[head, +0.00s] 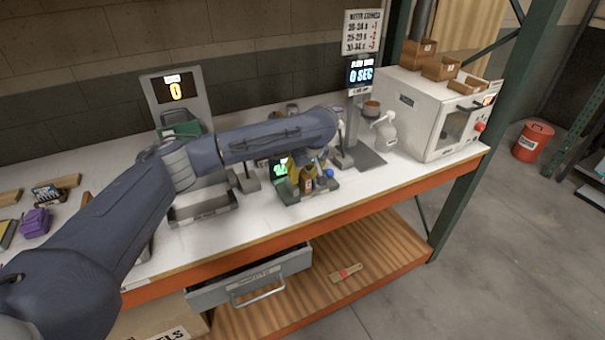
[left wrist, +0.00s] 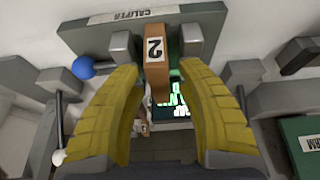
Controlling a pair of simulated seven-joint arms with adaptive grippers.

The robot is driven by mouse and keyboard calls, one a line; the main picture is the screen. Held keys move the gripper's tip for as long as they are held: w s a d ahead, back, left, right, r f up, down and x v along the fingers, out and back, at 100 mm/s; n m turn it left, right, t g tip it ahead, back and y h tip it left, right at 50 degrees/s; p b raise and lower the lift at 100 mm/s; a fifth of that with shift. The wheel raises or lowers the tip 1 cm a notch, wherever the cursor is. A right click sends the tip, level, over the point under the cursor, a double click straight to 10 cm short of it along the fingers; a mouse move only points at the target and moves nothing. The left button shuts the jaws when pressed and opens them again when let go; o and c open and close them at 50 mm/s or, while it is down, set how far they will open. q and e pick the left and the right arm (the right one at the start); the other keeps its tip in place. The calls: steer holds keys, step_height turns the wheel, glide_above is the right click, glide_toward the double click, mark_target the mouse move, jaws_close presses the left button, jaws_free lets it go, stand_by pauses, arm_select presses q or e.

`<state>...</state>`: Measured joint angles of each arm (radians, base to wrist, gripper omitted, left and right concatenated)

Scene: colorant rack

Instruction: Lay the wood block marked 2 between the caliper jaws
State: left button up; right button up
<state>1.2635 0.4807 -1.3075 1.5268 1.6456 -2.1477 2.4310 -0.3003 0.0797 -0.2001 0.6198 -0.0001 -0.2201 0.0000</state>
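The wood block marked 2 (left wrist: 155,50) stands between the two grey jaws of the caliper (left wrist: 75,38) in the left wrist view, with a narrow gap visible on each side. The left jaw (left wrist: 120,46) and right jaw (left wrist: 192,40) flank it. My left gripper (left wrist: 160,78) is open, its yellow fingers spread on either side of the block and apart from it. In the head view my left gripper (head: 305,174) is low over the caliper (head: 293,198), partly hidden by my arm. The green display (left wrist: 180,98) is partly covered. My right gripper is not in view.
A blue ball (left wrist: 83,67) is on a lever beside the caliper. A scale stand (head: 370,155) and white oven (head: 435,115) are to the right. A grey tray (head: 205,210) sits left of the caliper. A drawer (head: 250,275) stands open below the bench.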

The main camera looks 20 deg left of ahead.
arm_select(q)
steer(key=shift+d+r, duration=0.1)
steer(key=shift+r, duration=0.4)
steer(key=v, duration=1.1)
steer(key=shift+r, duration=0.15)
steer(key=shift+s, duration=0.1)
